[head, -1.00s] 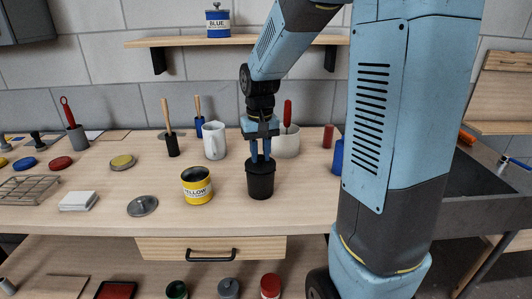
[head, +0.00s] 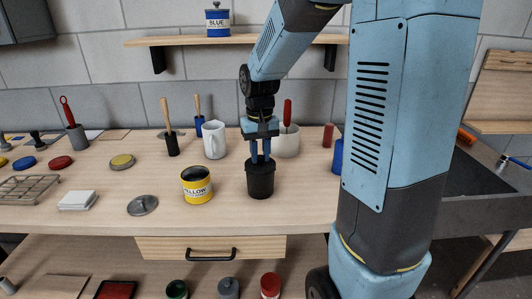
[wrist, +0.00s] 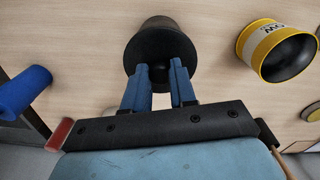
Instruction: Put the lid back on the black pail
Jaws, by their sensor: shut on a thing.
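The black pail (head: 260,184) stands upright on the bench, right of the open yellow tin. Its top is covered by a dark round lid (wrist: 148,48), which sits at the rim; black on black, I cannot tell whether it is fully seated. My gripper (wrist: 160,75) points down over the middle of the pail. Its two blue fingers are shut on the lid's small dark knob, which shows between the fingertips in the wrist view. In the head view my gripper (head: 261,158) hides part of the lid's top.
The yellow tin (head: 197,188) stands open close to the left. A grey lid (head: 142,206) lies farther left. A white pot (head: 287,142) and white jug (head: 214,140) stand behind, and a blue cylinder (head: 338,156) to the right. The bench front is clear.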

